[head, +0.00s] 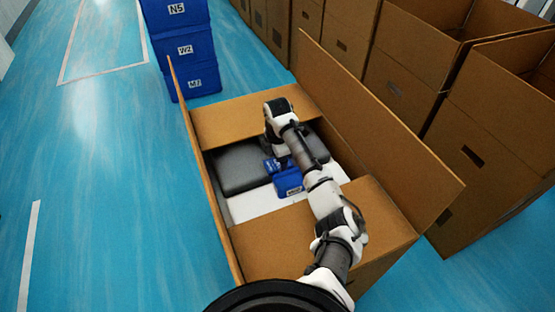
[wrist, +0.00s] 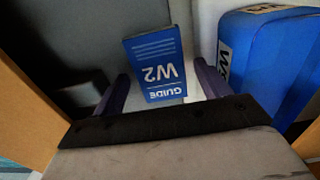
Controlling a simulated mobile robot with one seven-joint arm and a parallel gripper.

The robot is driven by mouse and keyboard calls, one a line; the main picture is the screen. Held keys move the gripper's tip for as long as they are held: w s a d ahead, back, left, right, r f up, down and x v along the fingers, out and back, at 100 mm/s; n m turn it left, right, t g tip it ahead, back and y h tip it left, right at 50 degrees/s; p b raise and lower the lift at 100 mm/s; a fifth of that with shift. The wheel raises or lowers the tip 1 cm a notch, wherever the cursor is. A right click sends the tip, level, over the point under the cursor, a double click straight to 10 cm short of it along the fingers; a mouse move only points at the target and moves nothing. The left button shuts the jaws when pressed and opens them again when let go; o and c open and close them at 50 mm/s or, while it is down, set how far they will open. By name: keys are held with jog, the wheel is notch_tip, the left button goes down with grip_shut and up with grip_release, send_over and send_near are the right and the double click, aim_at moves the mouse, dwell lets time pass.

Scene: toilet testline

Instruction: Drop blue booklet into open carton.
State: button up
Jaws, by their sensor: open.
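The open carton (head: 378,215) is brown cardboard with its flaps spread; it also shows at the left edge of the wrist view (wrist: 25,125). My arm reaches down into it. The blue booklet (wrist: 157,62), marked GUIDE W2, lies inside the carton, just ahead of and between my gripper's fingers in the wrist view. In the head view the booklet (head: 271,166) is a small blue patch partly hidden by my arm. My gripper (wrist: 165,85) is open, one finger on each side of the booklet's near end. I cannot tell whether a finger touches it.
A blue case (head: 289,182) with a white label lies in the carton beside the booklet, to its right in the wrist view (wrist: 270,60). A dark grey cushion-like item (head: 240,168) and a white surface (head: 255,204) are inside too. Stacked blue bins (head: 190,50) and brown cartons (head: 490,140) stand nearby.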

notch_tip(320, 180, up, 12)
jog(key=b, duration=0.1)
jog(key=shift+b, duration=0.4)
dwell(0.3)
